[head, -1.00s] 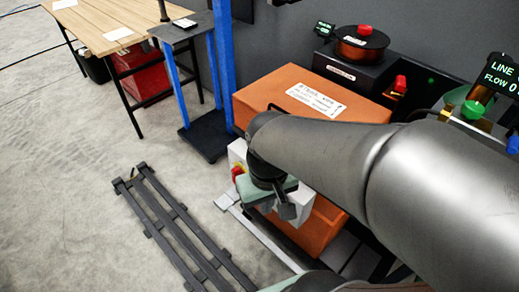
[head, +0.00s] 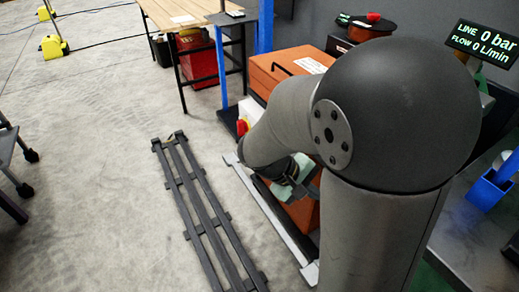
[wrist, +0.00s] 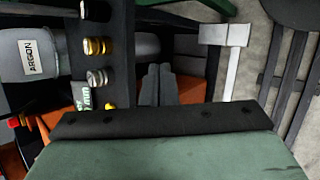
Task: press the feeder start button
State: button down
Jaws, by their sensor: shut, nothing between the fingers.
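My gripper (head: 303,186) hangs low beside the orange cabinet in the head view, partly behind my arm. In the wrist view its two grey fingers (wrist: 158,85) are together and empty, in front of an orange surface. A dark panel (wrist: 121,50) beside the fingers bears a gold-ringed knob or button (wrist: 97,46), a grey one (wrist: 97,78) and a dark one at the top edge. A small green display (wrist: 84,94) is below them. No label shows which one is the feeder start button. The fingers are apart from these controls.
An orange cabinet (head: 273,70) and a spool unit with a red knob (head: 374,17) stand behind my arm. A grey argon cylinder (wrist: 35,58) lies beyond the panel. A dark slatted frame (head: 196,195) lies on the floor. Open floor (head: 80,160) is at left.

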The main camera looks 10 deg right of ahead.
jog(key=w+f+n+t+h+b, duration=0.3)
jog(key=w+f+b, duration=0.15)
jog(key=w, duration=0.35)
jog(key=w+f+n+t+h+b, duration=0.25)
jog(key=w+f+h, duration=0.2)
jog(key=w, duration=0.25)
jog(key=w+a+f+n+t+y+b, duration=0.5)
jog(key=w+a+f+n+t+b, duration=0.2)
jog(key=w+a+t, duration=0.6)
notch_tip(320, 180, down, 4)
jog(key=a+n, duration=0.1)
jog(key=n, duration=0.1)
jog(key=shift+w+a+r+n+t+y, duration=0.2)
jog(key=shift+a+n+t+y, duration=0.05)
jog(key=shift+n+t+y, duration=0.1)
jog(key=shift+d, duration=0.1)
jog(key=w+d, duration=0.2)
jog(key=d, duration=0.6)
jog(key=shift+w+d, duration=0.2)
jog(key=shift+w+d, duration=0.1)
jog(key=shift+d, duration=0.3)
